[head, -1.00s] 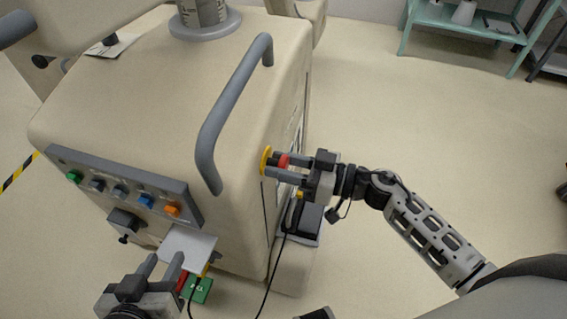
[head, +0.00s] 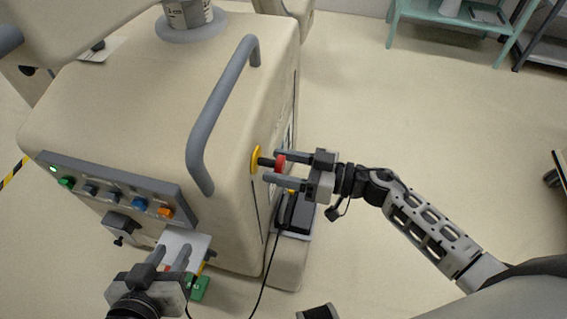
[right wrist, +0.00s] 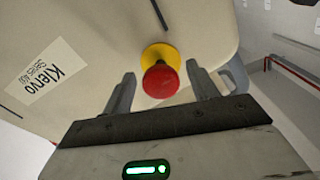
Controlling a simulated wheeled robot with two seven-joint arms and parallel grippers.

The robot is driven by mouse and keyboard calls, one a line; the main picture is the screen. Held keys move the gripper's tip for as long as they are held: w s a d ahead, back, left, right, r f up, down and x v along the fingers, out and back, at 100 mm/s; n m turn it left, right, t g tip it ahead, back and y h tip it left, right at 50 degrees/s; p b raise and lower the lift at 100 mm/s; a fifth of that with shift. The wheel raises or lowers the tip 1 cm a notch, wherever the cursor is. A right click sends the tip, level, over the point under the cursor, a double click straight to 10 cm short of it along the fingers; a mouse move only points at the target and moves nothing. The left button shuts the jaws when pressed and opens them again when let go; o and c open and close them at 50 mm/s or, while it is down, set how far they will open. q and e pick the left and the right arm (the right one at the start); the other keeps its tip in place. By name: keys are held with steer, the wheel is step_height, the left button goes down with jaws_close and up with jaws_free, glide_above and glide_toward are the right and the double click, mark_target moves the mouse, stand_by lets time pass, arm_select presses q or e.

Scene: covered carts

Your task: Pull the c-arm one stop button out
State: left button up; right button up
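The c-arm one stop button (head: 280,163) is a red mushroom head on the side of the beige cart. A dark shaft shows between it and its yellow collar (head: 256,160), so the head stands out from the collar. In the right wrist view the red head (right wrist: 161,81) lies between my right gripper's fingers (right wrist: 161,90), with a gap on each side. My right gripper (head: 275,167) is open around the button. My left gripper (head: 170,257) is open in front of the cart's front face, low, by a pale plate.
The beige cart (head: 110,110) has a grey handle (head: 222,110) and a front panel (head: 115,190) of coloured buttons with a lit green lamp (head: 53,169). A black cable hangs below my right gripper.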

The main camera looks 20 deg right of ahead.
steer(key=v, duration=1.6)
steer(key=shift+w, duration=0.1)
steer(key=w+a+r+m+t+h+p, duration=0.2)
steer(key=a+m+t+h+p, duration=0.2)
steer(key=m+t+h, duration=0.3)
arm_select(q)
steer(key=r+p, duration=0.2)
steer(key=shift+a+r+g+p, duration=0.25)
steer(key=shift+a+g+p, duration=0.05)
steer(key=shift+a+g, duration=0.1)
arm_select(e)
steer(key=s+a+f+g+h, duration=0.2)
steer(key=s+a+g+h, duration=0.3)
steer(key=s+a, duration=0.1)
steer(key=shift+s+a, duration=0.15)
steer(key=shift+a, duration=0.05)
arm_select(q)
steer(key=shift+s+y, duration=0.15)
steer(key=shift+y, duration=0.15)
arm_select(e)
steer(key=shift+f, duration=0.15)
